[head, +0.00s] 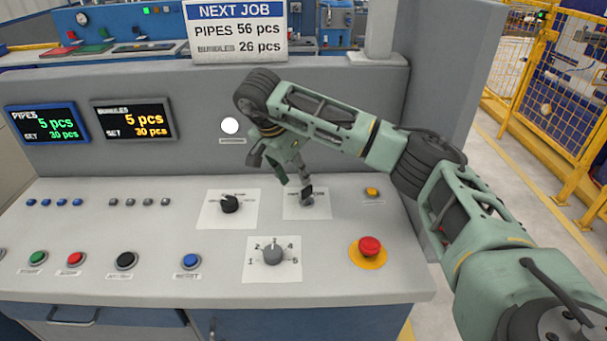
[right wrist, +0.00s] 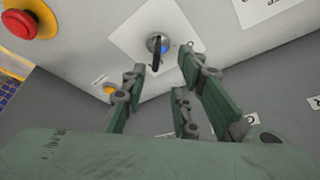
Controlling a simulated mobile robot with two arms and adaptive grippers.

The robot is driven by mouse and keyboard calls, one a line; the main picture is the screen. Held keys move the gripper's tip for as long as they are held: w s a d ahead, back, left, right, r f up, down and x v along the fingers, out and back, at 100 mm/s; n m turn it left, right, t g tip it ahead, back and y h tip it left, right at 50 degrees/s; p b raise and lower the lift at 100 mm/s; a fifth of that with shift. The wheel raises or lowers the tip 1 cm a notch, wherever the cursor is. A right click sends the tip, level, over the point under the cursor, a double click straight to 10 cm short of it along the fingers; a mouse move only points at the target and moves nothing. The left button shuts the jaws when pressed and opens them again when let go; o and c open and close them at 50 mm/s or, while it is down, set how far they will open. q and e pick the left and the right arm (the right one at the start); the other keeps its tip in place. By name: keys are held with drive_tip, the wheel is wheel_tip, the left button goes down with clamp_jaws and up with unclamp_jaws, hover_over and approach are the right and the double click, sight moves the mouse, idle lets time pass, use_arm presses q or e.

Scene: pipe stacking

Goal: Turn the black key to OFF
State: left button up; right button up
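The black key (right wrist: 156,54) sits in a round metal key switch on a white plate in the right wrist view. In the head view the key switch plate (head: 318,210) is at the right middle of the console, and the key there is partly hidden by my fingers. My right gripper (head: 292,186) reaches down over this plate. In the right wrist view my right gripper (right wrist: 162,70) is open, with its fingers spread either side of the key and a gap to it. I cannot tell the key's label position. My left gripper is not in view.
A black selector knob (head: 230,204) is left of the key plate. A grey numbered dial (head: 273,255) is below it. A red emergency button (head: 369,247) and a small yellow button (head: 372,191) are to the right. The console's upright panel (head: 200,160) stands behind.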

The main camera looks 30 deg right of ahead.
sight(305, 188)
drive_tip(key=x, duration=0.1)
drive_tip(key=p+x, duration=0.1)
drive_tip(key=x, duration=0.3)
drive_tip(key=shift+s+d+f, duration=0.1)
drive_tip(key=shift+s+f, duration=0.1)
drive_tip(key=shift+s, duration=0.1)
drive_tip(key=shift+d+f, duration=0.25)
drive_tip(key=shift+f, duration=0.35)
drive_tip(key=shift+w, duration=0.1)
drive_tip(key=c, duration=0.5)
clamp_jaws()
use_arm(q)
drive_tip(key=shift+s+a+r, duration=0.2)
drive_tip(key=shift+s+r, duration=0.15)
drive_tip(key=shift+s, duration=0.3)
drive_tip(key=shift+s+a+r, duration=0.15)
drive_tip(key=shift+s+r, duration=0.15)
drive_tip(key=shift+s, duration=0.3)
